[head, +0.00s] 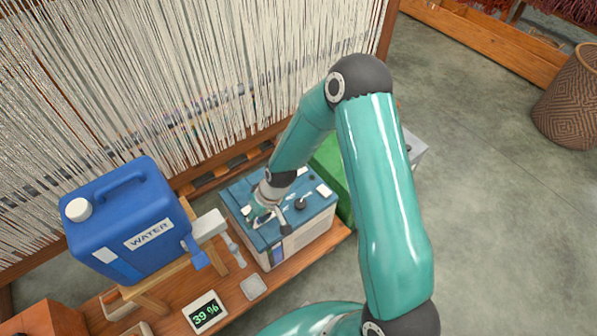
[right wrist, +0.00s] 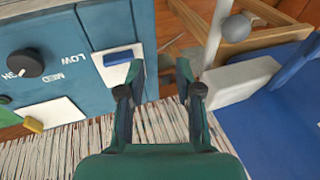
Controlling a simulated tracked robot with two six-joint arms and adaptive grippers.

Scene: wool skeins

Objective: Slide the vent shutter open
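A box with a blue top (head: 312,232) stands on the wooden bench. In the right wrist view its blue panel (right wrist: 113,18) carries a black dial (right wrist: 26,63) marked LOW and MED. A white plate with a blue tab (right wrist: 118,56) sits at the panel's edge, and another has a yellow tab (right wrist: 33,125). I cannot tell which tab belongs to the vent shutter. My right gripper (head: 264,213) is over the box's left part. In the right wrist view its fingers (right wrist: 160,70) are apart with nothing between them, just right of the blue tab. My left gripper is out of view.
A blue water canister (head: 125,225) on a wooden stand is close to the left of the box. A green box (head: 330,165) stands behind right. A display (head: 204,313) reading 39 % is on the bench. Loom threads (head: 180,80) rise behind.

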